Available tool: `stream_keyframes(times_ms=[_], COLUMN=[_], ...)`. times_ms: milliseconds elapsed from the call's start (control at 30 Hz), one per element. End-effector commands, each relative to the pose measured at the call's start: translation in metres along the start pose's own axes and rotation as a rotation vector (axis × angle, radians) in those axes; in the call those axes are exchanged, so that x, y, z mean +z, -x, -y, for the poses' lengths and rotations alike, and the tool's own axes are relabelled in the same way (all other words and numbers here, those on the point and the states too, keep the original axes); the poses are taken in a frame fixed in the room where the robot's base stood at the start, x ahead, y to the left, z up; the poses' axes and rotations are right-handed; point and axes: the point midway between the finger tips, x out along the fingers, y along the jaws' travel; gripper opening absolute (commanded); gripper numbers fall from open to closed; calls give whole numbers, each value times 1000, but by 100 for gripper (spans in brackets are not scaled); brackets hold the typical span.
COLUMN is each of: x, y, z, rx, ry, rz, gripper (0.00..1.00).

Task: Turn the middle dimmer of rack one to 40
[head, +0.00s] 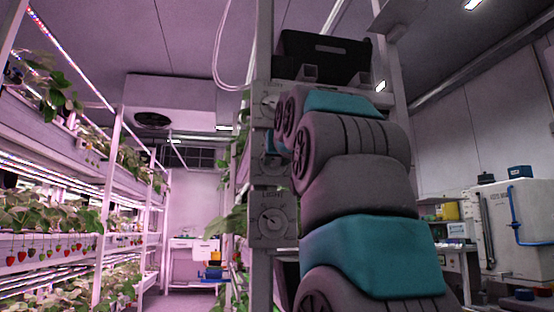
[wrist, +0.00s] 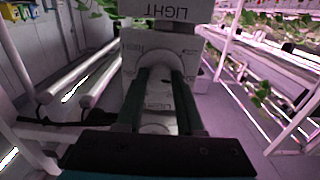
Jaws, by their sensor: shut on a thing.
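Three light dimmers sit one above another on the white post of the near rack. In the head view the top dimmer (head: 268,102) and the bottom dimmer (head: 273,222) show their dials. The middle dimmer (head: 271,167) is partly covered by my arm. In the wrist view, which is upside down, my gripper (wrist: 160,75) is shut on a round pale dimmer knob (wrist: 157,58), one finger on each side. From the head view this is the middle one. Its pointer and setting cannot be read. My fingers are hidden in the head view.
A black crate (head: 325,55) stands above the dimmers. Planted shelves (head: 60,222) with strawberries line the left side. A white tank (head: 515,230) and a bench stand at the right. The aisle left of the post is open.

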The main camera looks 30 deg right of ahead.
Motion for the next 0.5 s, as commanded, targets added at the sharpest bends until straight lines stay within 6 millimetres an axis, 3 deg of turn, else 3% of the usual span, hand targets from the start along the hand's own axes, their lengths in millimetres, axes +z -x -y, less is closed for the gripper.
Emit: stream_keyframes(times_ms=[267,500], x=[0,0], y=[0,0], z=[0,1], rx=[0,-1], ry=[-61,-224], rz=[-1,-2], gripper=[0,0])
